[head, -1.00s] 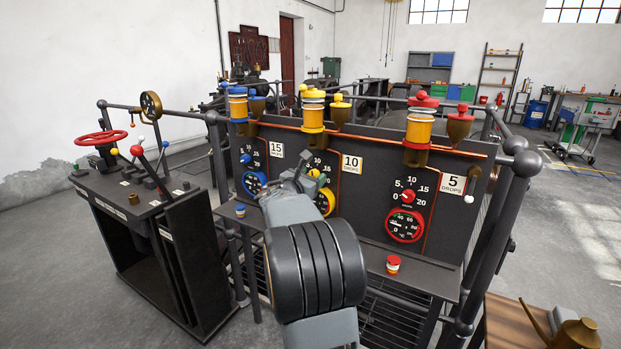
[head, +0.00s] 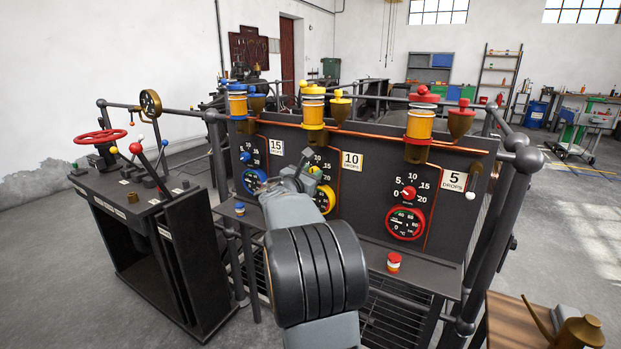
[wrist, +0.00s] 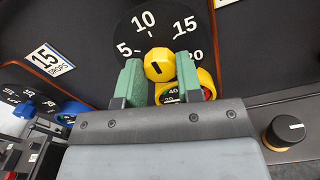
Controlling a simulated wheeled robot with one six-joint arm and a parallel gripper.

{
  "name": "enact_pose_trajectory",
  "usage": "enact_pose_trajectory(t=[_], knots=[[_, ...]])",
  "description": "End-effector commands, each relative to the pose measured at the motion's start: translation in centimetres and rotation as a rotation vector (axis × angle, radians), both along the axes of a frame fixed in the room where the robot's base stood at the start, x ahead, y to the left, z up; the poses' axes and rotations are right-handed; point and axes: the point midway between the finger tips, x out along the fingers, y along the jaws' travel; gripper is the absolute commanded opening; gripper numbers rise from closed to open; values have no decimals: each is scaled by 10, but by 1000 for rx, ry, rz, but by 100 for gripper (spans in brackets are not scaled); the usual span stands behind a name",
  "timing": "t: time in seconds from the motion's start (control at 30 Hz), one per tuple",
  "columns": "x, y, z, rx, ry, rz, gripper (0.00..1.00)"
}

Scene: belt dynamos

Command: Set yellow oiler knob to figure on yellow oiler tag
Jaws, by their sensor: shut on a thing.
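The yellow oiler knob (wrist: 159,64) sits at the middle of a black dial (wrist: 160,28) marked 5, 10, 15 and 20. My gripper (wrist: 160,82) is shut on the knob, a green pad on each side. A short dark mark shows on the knob's face; which figure it points at is hard to tell. In the head view the yellow oiler tag (head: 352,163) reads 10 DROPS, right of the yellow dial. The knob (head: 315,171) shows there partly, behind my gripper. The yellow oiler (head: 313,110) stands above the panel.
A blue-knobbed dial with a 15 DROPS tag (head: 276,147) is to the left. A red knob (head: 408,193) with a 5 DROPS tag (head: 454,181) is to the right. A yellow-rimmed gauge (head: 325,199) lies just below the yellow dial. A shelf with a red button (head: 394,262) juts out below.

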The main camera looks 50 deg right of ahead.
Motion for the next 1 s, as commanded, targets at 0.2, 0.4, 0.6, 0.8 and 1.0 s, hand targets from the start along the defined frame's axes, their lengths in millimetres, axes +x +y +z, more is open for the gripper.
enact_pose_trajectory(t=[0.2,0.4,0.6,0.8,1.0], knots=[[0,0,0,2,1,-1,41],[0,0,0,1,2,-1,59],[0,0,0,0,2,0,59],[-3,15,1,1,2,3,59],[-12,53,1,1,1,4,59]])
